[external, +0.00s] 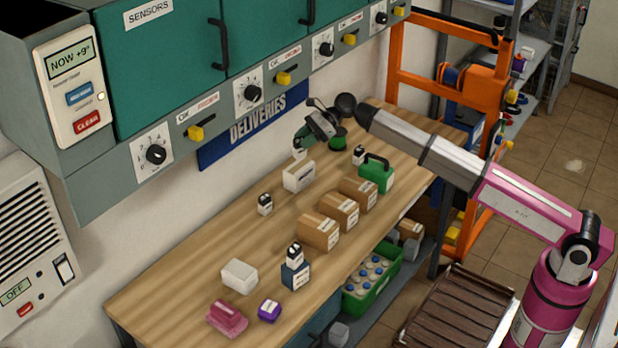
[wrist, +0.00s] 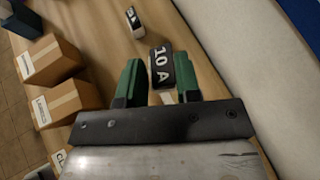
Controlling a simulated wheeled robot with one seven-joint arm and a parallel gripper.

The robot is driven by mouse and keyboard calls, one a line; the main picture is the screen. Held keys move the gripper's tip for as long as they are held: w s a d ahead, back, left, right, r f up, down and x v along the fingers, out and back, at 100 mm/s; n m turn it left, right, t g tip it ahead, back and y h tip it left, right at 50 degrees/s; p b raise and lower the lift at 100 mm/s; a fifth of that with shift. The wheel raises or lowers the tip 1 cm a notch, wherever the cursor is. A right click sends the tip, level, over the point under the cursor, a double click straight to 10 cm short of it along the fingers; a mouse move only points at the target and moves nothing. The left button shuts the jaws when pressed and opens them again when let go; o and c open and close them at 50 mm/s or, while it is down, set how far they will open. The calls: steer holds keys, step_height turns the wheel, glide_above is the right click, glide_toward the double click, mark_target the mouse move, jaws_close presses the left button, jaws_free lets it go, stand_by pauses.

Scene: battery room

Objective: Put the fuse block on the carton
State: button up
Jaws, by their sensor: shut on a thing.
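My gripper (external: 304,142) is above the back part of the workbench, near the wall. In the wrist view its green fingers (wrist: 160,88) are shut on a fuse block (wrist: 161,68) with a black face marked "10 A". In the external view the held fuse block (external: 299,153) shows as a small pale shape at the fingertips, above a white box. Three brown cartons stand in a row on the bench: a near one (external: 318,231), a middle one (external: 339,211) and a far one (external: 358,192).
The workbench (external: 180,285) also holds a white box (external: 298,176), a green case (external: 376,173) and other small black-and-white blocks (external: 265,204). One such block (external: 294,252) sits on a blue box (external: 295,275). Cabinets (external: 165,65) overhang the bench's back.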

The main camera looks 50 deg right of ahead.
steer(key=shift+w+d+f, duration=0.2)
steer(key=shift+f, duration=0.65)
steer(key=shift+w+d+f, duration=0.25)
steer(key=shift+f, duration=0.6)
steer(key=shift+w+d+f, duration=0.2)
steer(key=shift+f, duration=0.65)
steer(key=shift+f, duration=0.1)
steer(key=o, duration=1)
steer(key=v, duration=1.2)
